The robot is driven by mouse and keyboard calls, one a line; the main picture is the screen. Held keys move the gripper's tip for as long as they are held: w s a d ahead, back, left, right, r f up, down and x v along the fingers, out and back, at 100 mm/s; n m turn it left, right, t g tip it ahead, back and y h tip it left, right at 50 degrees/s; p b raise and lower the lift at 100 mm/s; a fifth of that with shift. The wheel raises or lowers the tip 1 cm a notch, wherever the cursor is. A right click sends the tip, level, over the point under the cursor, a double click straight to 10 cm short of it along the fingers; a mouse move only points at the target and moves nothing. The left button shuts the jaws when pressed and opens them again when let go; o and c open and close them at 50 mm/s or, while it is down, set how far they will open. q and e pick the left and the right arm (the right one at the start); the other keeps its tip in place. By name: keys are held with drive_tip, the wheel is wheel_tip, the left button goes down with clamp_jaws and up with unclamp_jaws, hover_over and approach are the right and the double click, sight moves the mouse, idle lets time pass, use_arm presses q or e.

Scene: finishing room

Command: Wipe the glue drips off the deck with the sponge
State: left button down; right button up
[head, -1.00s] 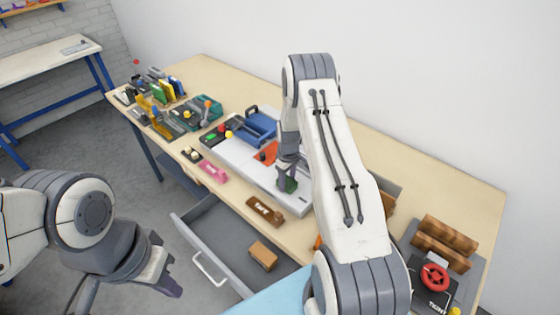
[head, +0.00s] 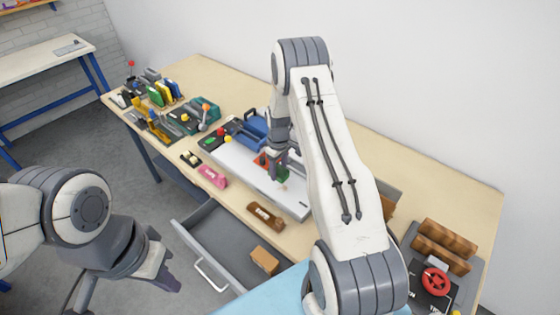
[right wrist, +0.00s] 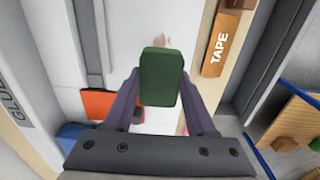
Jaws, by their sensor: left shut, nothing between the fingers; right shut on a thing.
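The deck (head: 236,160) is a white flat panel on the long workbench. My right gripper (head: 277,166) is over its right half, shut on the dark green sponge (head: 283,175). In the right wrist view the sponge (right wrist: 161,78) sits between the fingers; I cannot tell whether it touches the deck. A brownish smear, likely a glue drip (right wrist: 158,40), shows on the deck just beyond the sponge. It also appears small in the head view (head: 283,187). My left gripper (head: 168,282) is shut and empty, away from the bench at lower left.
A brown TAPE block (head: 265,214) and a pink block (head: 212,176) stand along the front edge. An open grey drawer (head: 214,232) juts out below, with a wooden block (head: 264,259) inside.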

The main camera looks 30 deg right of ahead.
drive_tip(key=shift+r+p, duration=0.65)
drive_tip(key=shift+r, duration=0.7)
drive_tip(key=shift+a, duration=0.1)
